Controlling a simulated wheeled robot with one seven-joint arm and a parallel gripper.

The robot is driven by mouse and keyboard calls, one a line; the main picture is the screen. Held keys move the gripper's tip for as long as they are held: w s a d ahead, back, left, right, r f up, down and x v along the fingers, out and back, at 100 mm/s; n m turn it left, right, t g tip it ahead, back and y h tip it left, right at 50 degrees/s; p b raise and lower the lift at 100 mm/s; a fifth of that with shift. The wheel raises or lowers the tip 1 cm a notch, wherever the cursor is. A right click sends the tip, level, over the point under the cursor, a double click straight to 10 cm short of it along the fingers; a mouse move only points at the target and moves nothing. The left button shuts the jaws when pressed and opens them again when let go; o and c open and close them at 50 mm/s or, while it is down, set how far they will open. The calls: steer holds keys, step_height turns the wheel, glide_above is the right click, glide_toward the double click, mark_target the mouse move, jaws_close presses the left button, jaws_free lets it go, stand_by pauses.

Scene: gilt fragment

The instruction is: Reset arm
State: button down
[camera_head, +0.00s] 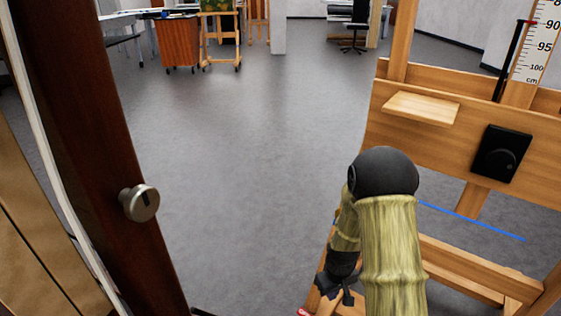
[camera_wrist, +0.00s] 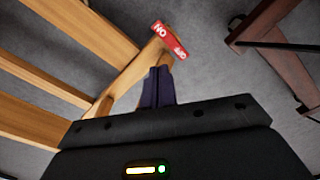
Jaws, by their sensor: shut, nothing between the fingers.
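My arm, in a yellow-green sleeve with a black joint, reaches forward from the bottom of the head view, right of centre. My gripper (camera_wrist: 158,72) shows in the wrist view with its two dark fingers together and nothing between them. In the head view the arm's dark lower end is partly hidden and hangs close to the easel's wooden base. In the wrist view, a wooden beam (camera_wrist: 128,80) with a red tag (camera_wrist: 170,38) lies just past the fingertips. I cannot tell whether they touch.
A large wooden easel (camera_head: 430,130) with a small ledge stands close on the right. A dark brown door (camera_head: 75,120) with a round knob (camera_head: 140,203) stands close on the left. Grey floor (camera_head: 250,150) between them is clear. An orange cabinet (camera_head: 178,42) and an office chair (camera_head: 354,30) are far back.

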steer(key=s+r+m+t+p, duration=0.15)
steer(key=s+r+p, duration=0.4)
steer(key=r, duration=0.85)
steer(key=s+r+m+p, duration=0.25)
steer(key=s+r, duration=0.55)
steer(key=r, duration=0.6)
steer(key=w+p+v, duration=0.3)
steer(key=p+v, duration=1.5)
steer(key=w+r+p+v, duration=0.1)
steer(key=w+p+v, duration=0.3)
steer(key=p+v, duration=1.4)
steer(key=shift+r+p, duration=0.2)
steer(key=shift+p, duration=0.15)
steer(key=shift+w, duration=0.15)
steer(key=shift+d, duration=0.15)
